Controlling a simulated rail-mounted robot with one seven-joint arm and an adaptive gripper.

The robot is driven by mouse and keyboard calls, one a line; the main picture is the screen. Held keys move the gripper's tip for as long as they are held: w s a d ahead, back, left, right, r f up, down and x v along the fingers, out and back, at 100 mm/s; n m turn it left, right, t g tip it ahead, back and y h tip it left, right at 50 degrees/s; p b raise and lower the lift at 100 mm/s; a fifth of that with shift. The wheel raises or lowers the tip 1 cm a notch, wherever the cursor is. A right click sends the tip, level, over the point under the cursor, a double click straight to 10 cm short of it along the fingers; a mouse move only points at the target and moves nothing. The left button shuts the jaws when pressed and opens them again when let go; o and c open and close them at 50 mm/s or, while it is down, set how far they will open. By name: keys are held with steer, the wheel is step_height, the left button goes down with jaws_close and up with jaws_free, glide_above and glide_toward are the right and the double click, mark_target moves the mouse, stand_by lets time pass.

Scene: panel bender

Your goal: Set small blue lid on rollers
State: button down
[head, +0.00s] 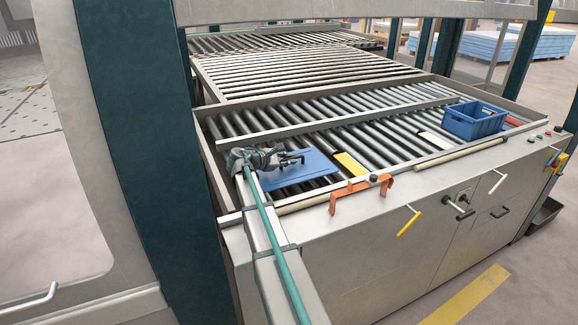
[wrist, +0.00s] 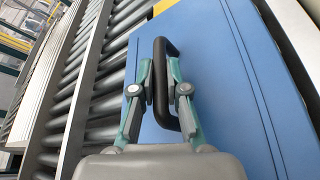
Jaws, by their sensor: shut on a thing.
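The small blue lid (head: 305,170) is a flat blue plate at the near left part of the roller bed (head: 340,137). In the wrist view the lid (wrist: 220,60) fills the middle and right, with a black bow handle (wrist: 164,48) on top. My gripper (head: 291,160) reaches over the lid from the left. In the wrist view my gripper (wrist: 165,88) has its fingers shut on the handle. The lid lies roughly level; whether it touches the rollers or hangs slightly above them cannot be told. Its underside is hidden.
A blue crate (head: 473,120) stands on the rollers at the right. A yellow block (head: 350,163) lies just right of the lid, and a white block (head: 435,140) farther right. An orange bracket (head: 362,190) sits on the front edge. Bare rollers lie between the blocks.

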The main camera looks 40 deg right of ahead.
mark_target(289, 167)
steer(key=shift+w+f+p, duration=0.1)
steer(key=shift+f+p, duration=0.6)
steer(key=shift+f, duration=0.95)
steer(key=shift+f, duration=0.1)
steer(key=c, duration=1.2)
jaws_free()
steer(key=b+v, duration=0.2)
steer(key=v, duration=0.5)
steer(key=shift+a, duration=0.35)
steer(key=shift+r, duration=0.2)
